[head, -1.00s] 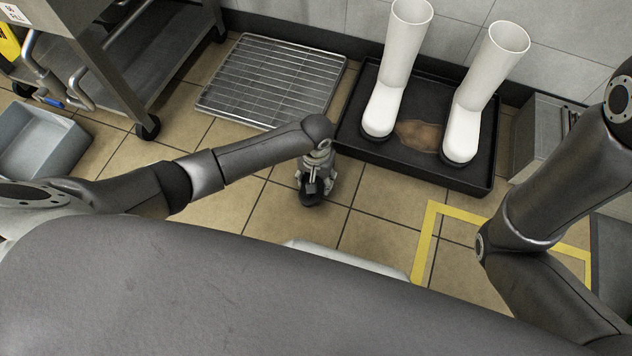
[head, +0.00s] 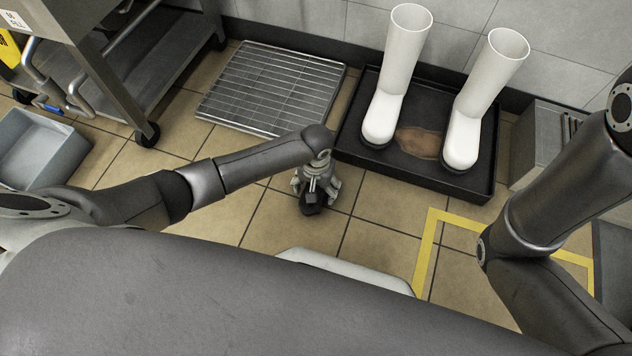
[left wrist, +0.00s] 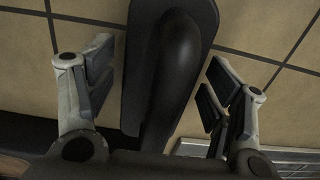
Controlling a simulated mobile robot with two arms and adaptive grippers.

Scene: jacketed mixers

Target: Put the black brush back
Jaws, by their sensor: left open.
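The black brush (left wrist: 172,65) lies on the tiled floor in the left wrist view, a dark body with a rounded grip along its top. It sits between the spread fingers of my left gripper (left wrist: 160,92), with gaps visible on both sides. In the head view my left gripper (head: 315,192) points down over the floor in front of the boot tray, with the dark end of the brush (head: 311,204) showing below it. The rest of the brush is hidden there. My right arm comes in at the right, but its gripper is out of view.
A black tray (head: 375,165) holds two white boots (head: 383,110). A wire rack (head: 265,85) lies on the floor to its left. A grey bin (head: 40,150) and a wheeled steel table (head: 135,85) stand at the left. Yellow tape (head: 425,250) marks the floor at right.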

